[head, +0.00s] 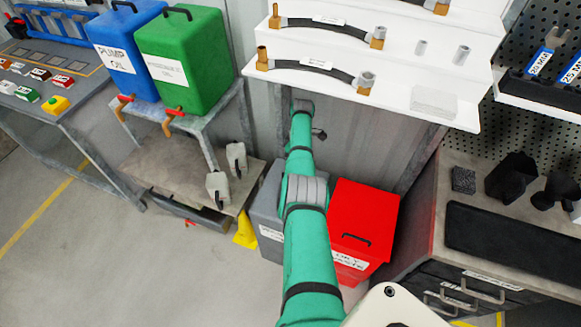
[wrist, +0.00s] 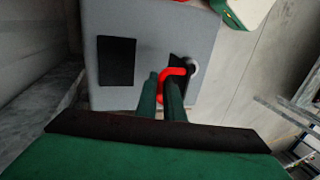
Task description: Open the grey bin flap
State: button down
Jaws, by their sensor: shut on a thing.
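The grey bin (head: 268,212) stands on the floor in the head view, partly hidden behind my green arm. In the wrist view a light grey face of what looks like this bin (wrist: 120,35) fills the upper middle, with a black rectangle on it. My gripper (wrist: 166,80) is in front of this face, its two dark fingers close together. A red bent handle (wrist: 174,72) is between the fingertips, and the gripper is shut on it. The fingers hide part of the handle. In the head view I cannot make out the gripper.
A red bin (head: 365,225) stands right beside the grey one. White shelves (head: 370,50) with hoses hang above. A low stand (head: 160,165) with oil cans is at the left, a dark-topped bench (head: 510,240) at the right. A yellow object (head: 246,230) is on the floor.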

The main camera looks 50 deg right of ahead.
jog(key=shift+w, duration=0.25)
dwell(0.3)
jog(key=c, duration=2.2)
grip_release()
jog(key=shift+s+d, duration=0.1)
jog(key=shift+r, duration=0.15)
jog(key=v, duration=1)
jog(key=shift+d+r, duration=0.2)
jog(key=shift+r, duration=0.05)
jog(key=shift+a+f, duration=0.1)
